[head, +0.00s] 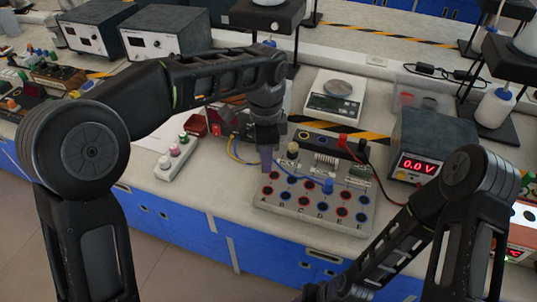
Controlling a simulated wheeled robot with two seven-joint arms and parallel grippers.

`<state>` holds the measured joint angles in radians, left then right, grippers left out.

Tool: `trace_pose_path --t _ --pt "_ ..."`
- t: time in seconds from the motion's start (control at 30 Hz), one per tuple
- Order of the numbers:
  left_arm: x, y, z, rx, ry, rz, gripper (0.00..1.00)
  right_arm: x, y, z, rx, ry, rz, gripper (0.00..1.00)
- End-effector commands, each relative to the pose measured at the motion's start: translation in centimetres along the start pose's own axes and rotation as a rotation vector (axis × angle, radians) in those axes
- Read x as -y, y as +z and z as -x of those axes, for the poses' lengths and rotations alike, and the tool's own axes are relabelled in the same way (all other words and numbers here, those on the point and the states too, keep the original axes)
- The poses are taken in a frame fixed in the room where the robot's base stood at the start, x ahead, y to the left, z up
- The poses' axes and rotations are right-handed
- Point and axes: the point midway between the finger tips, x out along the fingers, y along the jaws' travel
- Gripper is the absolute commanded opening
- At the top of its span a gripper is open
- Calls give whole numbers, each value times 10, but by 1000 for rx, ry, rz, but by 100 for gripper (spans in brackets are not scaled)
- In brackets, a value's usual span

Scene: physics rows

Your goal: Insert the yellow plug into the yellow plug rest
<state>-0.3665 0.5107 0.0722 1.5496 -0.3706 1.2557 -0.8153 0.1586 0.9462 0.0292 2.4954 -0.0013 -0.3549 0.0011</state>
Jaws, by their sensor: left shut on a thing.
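My left gripper (266,158) points down over the upper left corner of the grey socket board (310,222). It is shut, with its fingertips just above the board's left edge. A pale yellowish knob-like piece (293,150) stands at the board's back edge, right of the gripper. I cannot make out the yellow plug rest clearly. My right arm crosses the lower right; its gripper is out of the picture.
A blue plug (328,186) with a blue cable stands on the board among red and blue sockets. A scale (335,98) and a power supply reading 0.0 V (428,145) stand behind and right. A white strip with knobs (176,160) lies left.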

Motion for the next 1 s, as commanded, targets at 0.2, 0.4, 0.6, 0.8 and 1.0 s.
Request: trace_pose_path --t 0.2,0.4,0.6,0.8,1.0 --pt "17 39 -19 1 3 379 0 0 0 0 0 0 0 36" --pt "34 97 -47 0 3 941 0 0 0 0 0 0 0 36" --pt "40 136 -64 0 1 1328 0 0 0 0 0 0 0 36" --pt "41 142 -68 0 0 1400 0 0 0 0 0 0 0 36" --pt "41 142 -67 0 0 1397 0 0 0 0 0 0 0 36"
